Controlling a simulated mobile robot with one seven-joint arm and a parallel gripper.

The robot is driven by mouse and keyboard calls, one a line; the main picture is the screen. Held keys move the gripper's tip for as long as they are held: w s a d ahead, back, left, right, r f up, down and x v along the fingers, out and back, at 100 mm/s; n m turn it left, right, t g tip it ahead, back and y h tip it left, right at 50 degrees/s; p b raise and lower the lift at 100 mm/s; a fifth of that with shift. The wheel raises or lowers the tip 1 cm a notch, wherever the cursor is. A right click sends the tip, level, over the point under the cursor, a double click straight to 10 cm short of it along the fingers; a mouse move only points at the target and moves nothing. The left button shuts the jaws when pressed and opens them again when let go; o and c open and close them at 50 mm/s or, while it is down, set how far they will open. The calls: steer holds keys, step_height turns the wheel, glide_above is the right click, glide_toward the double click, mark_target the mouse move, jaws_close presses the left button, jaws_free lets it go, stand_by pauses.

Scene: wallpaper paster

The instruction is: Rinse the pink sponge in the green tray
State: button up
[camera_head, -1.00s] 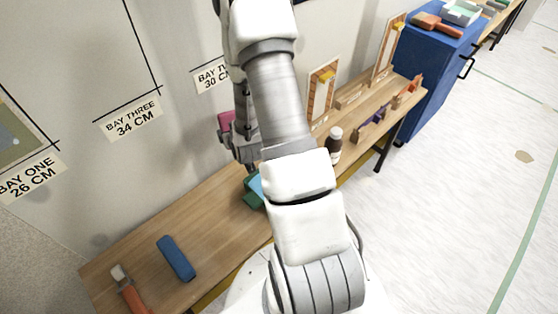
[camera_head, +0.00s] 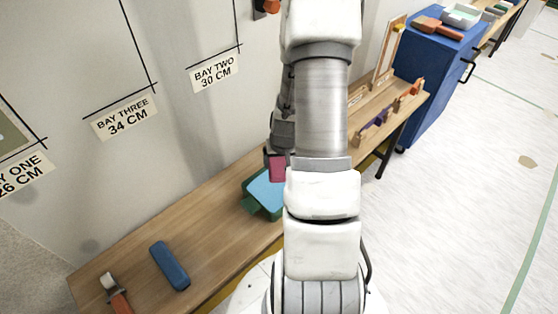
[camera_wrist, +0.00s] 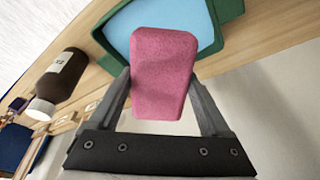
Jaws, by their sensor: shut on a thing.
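The pink sponge (camera_wrist: 163,72) is held between the two fingers of my gripper (camera_wrist: 160,95) in the wrist view. In the head view the sponge (camera_head: 277,168) shows partly beside my arm, which hides most of my gripper. The green tray (camera_head: 251,205) stands on the wooden bench with light blue water (camera_head: 268,186) in it. In the head view the sponge appears over the tray's back edge; its height above the water is hard to tell. In the wrist view the green tray (camera_wrist: 232,10) lies beyond the sponge.
A dark bottle with a white cap (camera_wrist: 62,75) stands close to the tray. A blue block (camera_head: 170,265) and an orange-handled tool (camera_head: 115,293) lie at the bench's left end. A blue cabinet (camera_head: 432,85) stands at the far right.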

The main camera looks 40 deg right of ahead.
step_height(320, 180, down, 7)
steer(key=b, duration=0.5)
steer(key=shift+f, duration=0.1)
stand_by(0.4)
steer(key=shift+f, duration=1.35)
